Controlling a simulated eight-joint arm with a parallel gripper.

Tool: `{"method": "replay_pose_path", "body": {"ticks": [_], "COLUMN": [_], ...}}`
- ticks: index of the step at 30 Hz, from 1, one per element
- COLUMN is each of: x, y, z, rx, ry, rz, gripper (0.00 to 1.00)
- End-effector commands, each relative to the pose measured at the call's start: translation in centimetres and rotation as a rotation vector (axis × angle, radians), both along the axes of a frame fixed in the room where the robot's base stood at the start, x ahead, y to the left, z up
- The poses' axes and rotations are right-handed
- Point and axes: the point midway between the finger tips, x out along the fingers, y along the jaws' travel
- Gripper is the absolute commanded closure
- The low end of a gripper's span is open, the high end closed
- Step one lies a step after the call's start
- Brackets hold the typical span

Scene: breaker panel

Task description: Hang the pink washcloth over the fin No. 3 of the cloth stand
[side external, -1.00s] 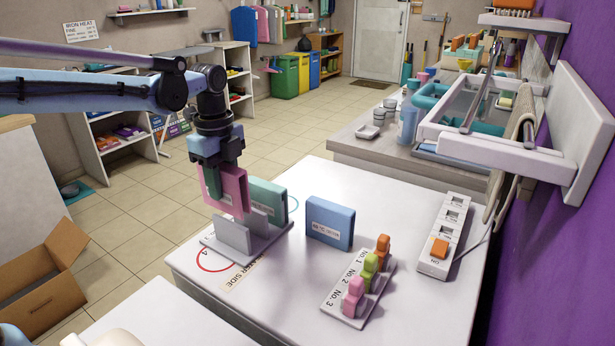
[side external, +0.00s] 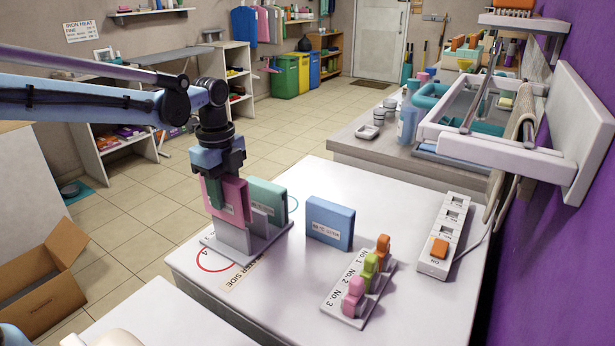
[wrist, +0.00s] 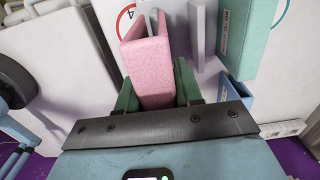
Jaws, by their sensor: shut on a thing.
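The pink washcloth (side external: 237,203) is folded into an upside-down U. My gripper (side external: 214,192) is shut on it, with green fingers on either side of it in the wrist view (wrist: 155,95). The pink washcloth (wrist: 147,60) is over the front end of the cloth stand (side external: 272,240), low at a grey fin (side external: 233,239). In the wrist view a fin edge shows at its open end. I cannot tell whether it rests on the fin. A green washcloth (side external: 268,199) hangs at the stand's far end. Bare grey fin (wrist: 197,28) stands between them. The fin numbers are not readable.
A blue folded cloth (side external: 330,222) stands on the white table right of the stand. Further right are a numbered block with pink, green and orange pegs (side external: 369,264) and a switch strip (side external: 444,237). A red circle marks the table by the stand.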

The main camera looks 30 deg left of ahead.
Motion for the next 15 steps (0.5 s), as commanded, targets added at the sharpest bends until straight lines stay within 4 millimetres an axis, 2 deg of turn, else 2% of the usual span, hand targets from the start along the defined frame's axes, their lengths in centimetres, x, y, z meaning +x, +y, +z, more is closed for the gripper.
{"method": "replay_pose_path", "body": {"ticks": [15], "x": [0.0], "y": [0.0], "z": [-1.2], "rx": [0.000], "ry": [0.000], "rz": [0.000], "gripper": [0.97]}}
